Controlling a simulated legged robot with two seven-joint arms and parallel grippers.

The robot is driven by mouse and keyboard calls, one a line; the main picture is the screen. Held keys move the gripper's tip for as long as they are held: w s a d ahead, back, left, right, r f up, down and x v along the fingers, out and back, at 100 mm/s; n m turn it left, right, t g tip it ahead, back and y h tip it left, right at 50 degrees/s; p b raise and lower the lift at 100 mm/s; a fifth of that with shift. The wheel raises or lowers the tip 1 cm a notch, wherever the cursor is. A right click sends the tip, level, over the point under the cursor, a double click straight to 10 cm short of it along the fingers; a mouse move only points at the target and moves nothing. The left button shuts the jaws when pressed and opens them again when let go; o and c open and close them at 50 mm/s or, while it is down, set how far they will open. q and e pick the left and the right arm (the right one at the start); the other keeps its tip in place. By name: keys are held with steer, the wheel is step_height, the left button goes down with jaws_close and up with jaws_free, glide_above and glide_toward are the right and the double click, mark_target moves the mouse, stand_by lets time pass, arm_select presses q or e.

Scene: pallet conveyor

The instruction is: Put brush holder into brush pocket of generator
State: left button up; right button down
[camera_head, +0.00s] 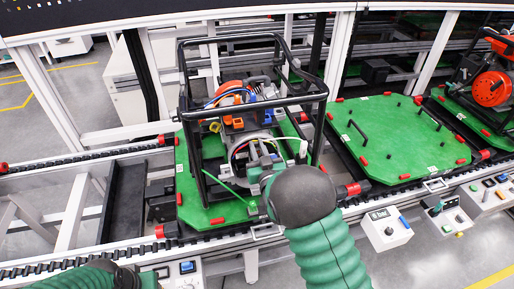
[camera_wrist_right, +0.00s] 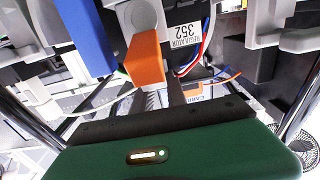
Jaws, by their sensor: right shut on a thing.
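The generator (camera_head: 186,108) is an engine unit in a black tube frame. It stands on a green pallet (camera_head: 190,185) on the conveyor. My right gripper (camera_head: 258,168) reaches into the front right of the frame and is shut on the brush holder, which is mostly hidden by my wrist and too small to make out. In the right wrist view, the green gripper body fills the bottom. An orange block (camera_wrist_right: 145,60), a blue block (camera_wrist_right: 92,35) and wires lie beyond it. The brush pocket cannot be told apart. Only part of my left arm shows at the bottom left.
The frame's bars stand close around my right gripper. A second green pallet (camera_head: 400,140) with a black handle lies to the right, and another generator with a red part (camera_head: 490,88) is farther right. Control boxes (camera_head: 385,228) line the conveyor's front edge.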

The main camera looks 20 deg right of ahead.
steer(key=c, duration=1.3)
jaws_free()
steer(key=shift+o, duration=0.2)
steer(key=s+p, duration=0.6)
steer(key=s, duration=1)
steer(key=shift+s, duration=0.4)
steer(key=shift+f, duration=0.15)
